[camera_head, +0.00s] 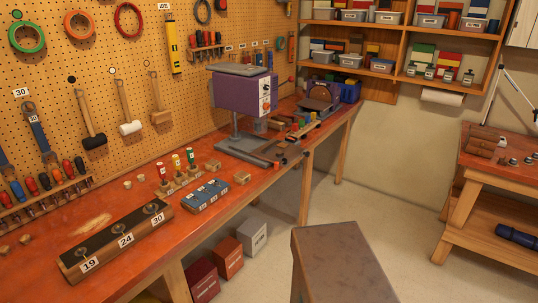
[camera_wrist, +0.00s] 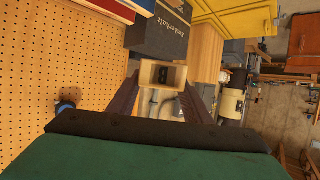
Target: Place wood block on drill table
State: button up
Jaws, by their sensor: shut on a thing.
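My gripper (camera_wrist: 162,82) shows only in the wrist view, its two dark fingers closing in on a pale wood block (camera_wrist: 148,71). The block's near face has a dark recess or opening in its middle. I take it as held between the fingertips; the exact contact is hard to see. In the head view the drill press (camera_head: 245,90) has a purple head on a post on the bench. Its grey base (camera_head: 240,150) is visible; the drill table cannot be told apart clearly under the head. My gripper is not visible in the head view.
On the red-topped bench (camera_head: 130,250) are a dark numbered holder (camera_head: 115,240), a blue box (camera_head: 205,197) and small blocks (camera_head: 242,178). Tools crowd the drill press's right side. A pegboard (camera_wrist: 50,70), a dark lettered box (camera_wrist: 158,37) and yellow cabinets (camera_wrist: 235,20) show in the wrist view.

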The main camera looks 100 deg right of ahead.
aim_at(278, 150)
jog(key=k, duration=1.05)
jog(key=z, duration=2.1)
jog(key=i, duration=0.55)
jog(key=u, duration=0.25)
